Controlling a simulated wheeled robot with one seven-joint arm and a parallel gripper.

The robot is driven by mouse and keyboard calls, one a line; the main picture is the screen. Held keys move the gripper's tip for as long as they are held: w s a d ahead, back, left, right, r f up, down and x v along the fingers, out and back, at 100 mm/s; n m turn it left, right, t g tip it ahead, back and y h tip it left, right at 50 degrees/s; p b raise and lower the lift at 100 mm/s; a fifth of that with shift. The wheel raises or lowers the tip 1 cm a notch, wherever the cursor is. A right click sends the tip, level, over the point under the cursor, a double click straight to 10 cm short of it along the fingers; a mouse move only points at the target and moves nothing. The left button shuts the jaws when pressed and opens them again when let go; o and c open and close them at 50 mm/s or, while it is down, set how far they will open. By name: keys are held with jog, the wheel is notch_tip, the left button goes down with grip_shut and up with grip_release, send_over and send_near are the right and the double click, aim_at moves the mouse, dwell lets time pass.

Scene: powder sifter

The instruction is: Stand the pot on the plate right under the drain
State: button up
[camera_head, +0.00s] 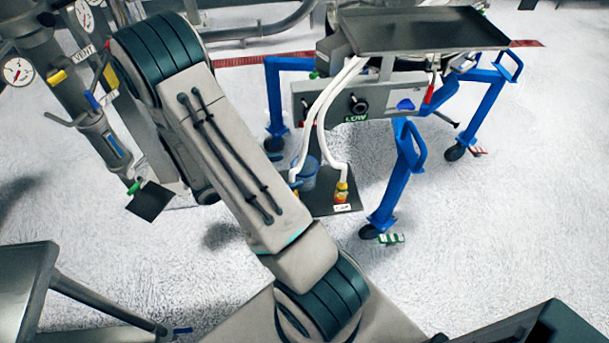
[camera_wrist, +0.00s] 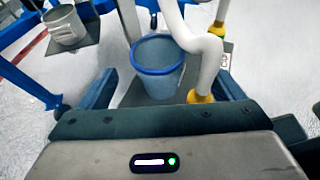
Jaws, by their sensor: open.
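A silver metal pot (camera_wrist: 66,26) with a side handle stands on a dark plate (camera_wrist: 88,30) at the upper left of the wrist view. I cannot find it in the head view. A blue bucket (camera_wrist: 158,66) stands on another dark plate (camera_wrist: 130,92) in the middle of the wrist view; its edge shows beside my arm in the head view (camera_head: 306,174). My gripper (camera_wrist: 164,82) is open and empty, with its fingers on either side of the bucket in the picture; whether they are level with it I cannot tell. The head view does not show the gripper.
Two white hoses (camera_head: 322,112) with yellow ends (camera_head: 342,191) hang close beside the bucket. A blue-legged cart (camera_head: 402,180) stands around them.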

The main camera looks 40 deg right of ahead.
aim_at(314, 163)
jog(key=x, duration=0.5)
jog(key=shift+w+d+r, duration=0.1)
jog(key=shift+w+r, duration=0.05)
jog(key=shift+w, duration=0.1)
jog(key=c, duration=1.5)
jog(key=shift+o, duration=0.2)
jog(key=shift+r, duration=0.1)
